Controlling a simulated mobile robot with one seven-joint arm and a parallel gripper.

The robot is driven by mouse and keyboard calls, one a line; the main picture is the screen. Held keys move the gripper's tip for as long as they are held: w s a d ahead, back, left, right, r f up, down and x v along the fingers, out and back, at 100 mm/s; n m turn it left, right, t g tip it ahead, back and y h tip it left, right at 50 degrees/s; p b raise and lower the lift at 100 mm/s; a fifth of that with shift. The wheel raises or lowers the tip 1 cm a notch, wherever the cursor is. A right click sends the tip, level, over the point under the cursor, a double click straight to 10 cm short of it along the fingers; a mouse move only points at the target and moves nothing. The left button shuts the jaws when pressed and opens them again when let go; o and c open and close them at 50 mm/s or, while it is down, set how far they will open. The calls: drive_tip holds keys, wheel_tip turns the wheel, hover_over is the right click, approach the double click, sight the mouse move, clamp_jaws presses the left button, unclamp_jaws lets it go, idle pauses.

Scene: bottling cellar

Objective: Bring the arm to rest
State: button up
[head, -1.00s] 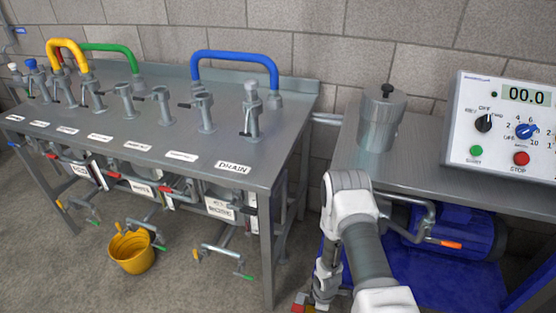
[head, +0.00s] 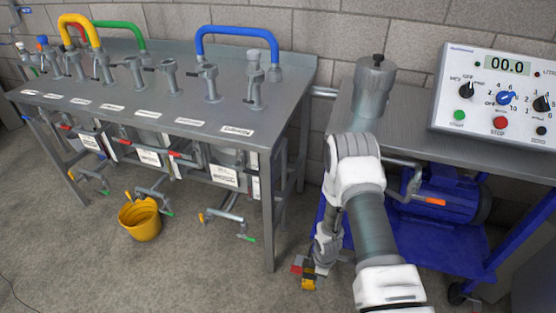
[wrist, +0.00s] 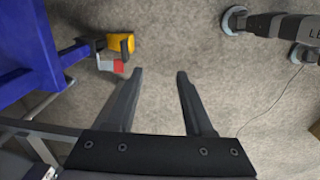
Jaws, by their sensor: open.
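My arm (head: 370,222) reaches from the bottom of the head view to an elbow at the right-hand bench's front edge, then bends down toward the floor. Its wrist hangs left of the blue cart frame. In the wrist view my gripper (wrist: 160,73) is open, with two dark fingers apart and only bare concrete floor between them. Nothing is held. In the head view the fingers are too small to make out. A small yellow and red part (wrist: 121,44) shows just beyond the left fingertip in the wrist view; I cannot tell whether they touch.
A blue-framed cart (head: 440,245) with a pump stands at right. Above it are a metal canister (head: 373,90) and a control box (head: 500,95) reading 00.0. The left bench (head: 120,108) carries taps and coloured hoses. A yellow bucket (head: 140,222) stands on open floor.

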drive_tip(key=w+d+r+m+t, duration=0.1)
drive_tip(key=w+r+m, duration=0.2)
drive_tip(key=r, duration=1.4)
drive_tip(key=w+d+r+m+t, duration=0.15)
drive_tip(key=r+m, duration=0.25)
drive_tip(key=r, duration=1.3)
drive_tip(key=s+a+r+m+t, duration=0.1)
drive_tip(key=s+r+m, duration=0.2)
drive_tip(key=s+r, duration=0.55)
drive_tip(key=s+a+r+m+t, duration=0.15)
drive_tip(key=s+r, duration=0.35)
drive_tip(key=r, duration=0.6)
drive_tip(key=s+r+m, duration=0.3)
drive_tip(key=s, duration=0.6)
wheel_tip(320, 180, up, 22)
drive_tip(key=p, duration=2.1)
drive_tip(key=shift+s, duration=0.2)
